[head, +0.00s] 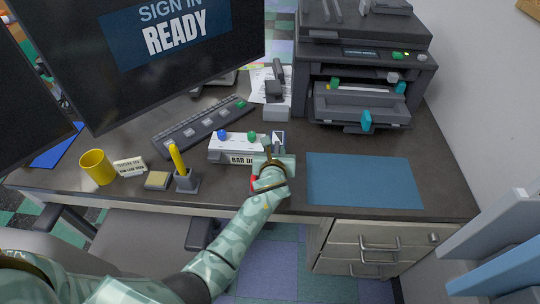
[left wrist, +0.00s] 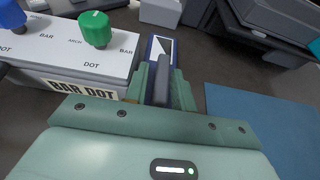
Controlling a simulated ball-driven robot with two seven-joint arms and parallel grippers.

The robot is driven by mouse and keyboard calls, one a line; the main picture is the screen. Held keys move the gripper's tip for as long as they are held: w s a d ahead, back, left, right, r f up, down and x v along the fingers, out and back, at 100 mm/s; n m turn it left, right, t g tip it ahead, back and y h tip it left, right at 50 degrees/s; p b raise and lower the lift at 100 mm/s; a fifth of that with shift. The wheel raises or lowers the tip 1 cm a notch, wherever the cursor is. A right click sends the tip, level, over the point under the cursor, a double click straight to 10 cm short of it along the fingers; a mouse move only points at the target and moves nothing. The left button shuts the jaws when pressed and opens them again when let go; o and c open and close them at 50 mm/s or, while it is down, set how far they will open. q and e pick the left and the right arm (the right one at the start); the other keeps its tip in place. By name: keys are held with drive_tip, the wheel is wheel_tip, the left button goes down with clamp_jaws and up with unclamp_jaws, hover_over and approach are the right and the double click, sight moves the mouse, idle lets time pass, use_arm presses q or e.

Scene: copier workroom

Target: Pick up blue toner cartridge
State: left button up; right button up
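A small upright-looking block with blue edges and a white face (head: 278,137) shows just beyond my left gripper (head: 272,160) on the desk; it may be the blue toner cartridge. In the left wrist view the blue-edged block (left wrist: 160,46) lies straight ahead at the fingertips (left wrist: 160,76), with dark grey between the green fingers. The fingers hide its lower part, and I cannot tell whether they press on it. My right gripper is in neither view.
A white box lettered BAR DOT (head: 236,147), with blue and green knobs, stands close left of my gripper. A blue mat (head: 364,181) lies bare to the right. The printer (head: 362,80) stands behind, the keyboard (head: 203,126) to the left.

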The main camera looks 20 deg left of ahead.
use_arm(q)
drive_tip(key=shift+w+d, duration=0.1)
drive_tip(key=shift+d, duration=0.05)
drive_tip(key=shift+s+d+r, duration=0.1)
drive_tip(key=shift+s+r, duration=0.15)
drive_tip(key=shift+r, duration=0.05)
drive_tip(key=shift+c, duration=0.3)
clamp_jaws()
drive_tip(key=shift+w+f, duration=0.1)
drive_tip(key=shift+f, duration=0.2)
idle(0.5)
